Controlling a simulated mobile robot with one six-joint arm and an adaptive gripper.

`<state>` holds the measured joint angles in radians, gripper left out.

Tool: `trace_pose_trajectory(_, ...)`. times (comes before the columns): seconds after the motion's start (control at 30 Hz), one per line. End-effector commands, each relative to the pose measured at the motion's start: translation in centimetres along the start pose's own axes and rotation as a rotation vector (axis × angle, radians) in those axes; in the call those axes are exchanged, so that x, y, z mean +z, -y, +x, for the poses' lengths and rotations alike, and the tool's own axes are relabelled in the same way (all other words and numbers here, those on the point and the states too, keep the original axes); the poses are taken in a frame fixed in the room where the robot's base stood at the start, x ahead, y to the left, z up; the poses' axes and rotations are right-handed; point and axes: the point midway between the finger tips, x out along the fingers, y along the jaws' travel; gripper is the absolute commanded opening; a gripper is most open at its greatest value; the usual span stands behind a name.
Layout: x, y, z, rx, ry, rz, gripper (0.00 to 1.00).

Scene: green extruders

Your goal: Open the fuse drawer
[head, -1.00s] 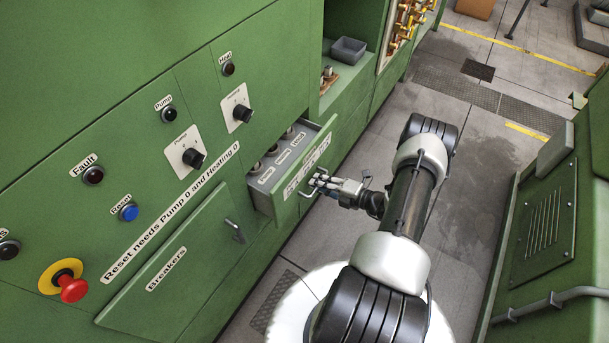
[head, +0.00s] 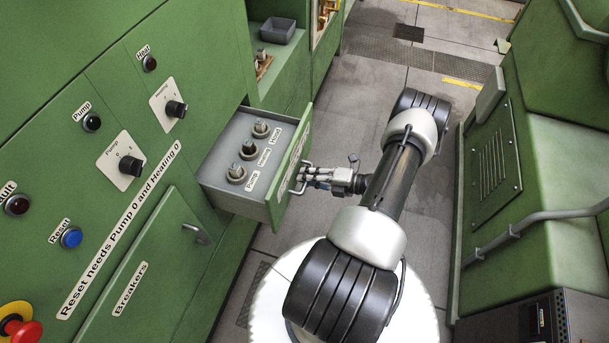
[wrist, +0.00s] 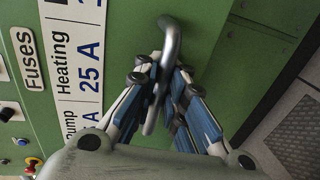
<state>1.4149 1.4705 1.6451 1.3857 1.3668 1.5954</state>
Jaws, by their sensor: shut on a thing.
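The fuse drawer (head: 215,181) stands pulled well out of the green cabinet in the head view. Inside it are three round fuse holders (head: 249,150) with labels in front of them. Its green front (head: 291,160) faces my arm. In the wrist view the front bears a "Fuses" label (wrist: 31,58) and a white plate reading "Heating 25 A" (wrist: 84,60). My gripper (head: 303,180) is shut on the drawer's metal bar handle (wrist: 169,45), with its fingers on both sides of the bar (wrist: 160,88).
The Breakers door (head: 150,270) is closed below the pump and heat knobs (head: 131,165). A red emergency stop (head: 22,330) sits at lower left. A green machine (head: 535,190) bounds the right; floor lies between.

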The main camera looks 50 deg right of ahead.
Motion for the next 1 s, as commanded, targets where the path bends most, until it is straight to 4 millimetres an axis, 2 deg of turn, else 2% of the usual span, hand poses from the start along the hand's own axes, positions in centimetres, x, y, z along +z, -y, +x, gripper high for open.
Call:
trace_pose_trajectory(0.1,0.2,-0.2,0.0,0.004,0.002,-0.003,0.0)
trace_pose_trajectory(0.13,0.2,-0.2,0.0,0.004,0.002,-0.003,0.1)
trace_pose_trajectory(0.43,0.1,-0.1,0.0,0.002,0.001,-0.002,0.3)
trace_pose_trajectory(0.77,0.1,-0.1,-0.2,0.002,0.002,-0.001,0.3)
trace_pose_trajectory(0.87,0.2,-0.1,-1.2,0.001,0.004,-0.001,0.3)
trace_pose_trajectory(1.0,0.2,-0.1,-3.9,0.001,0.008,-0.002,0.3)
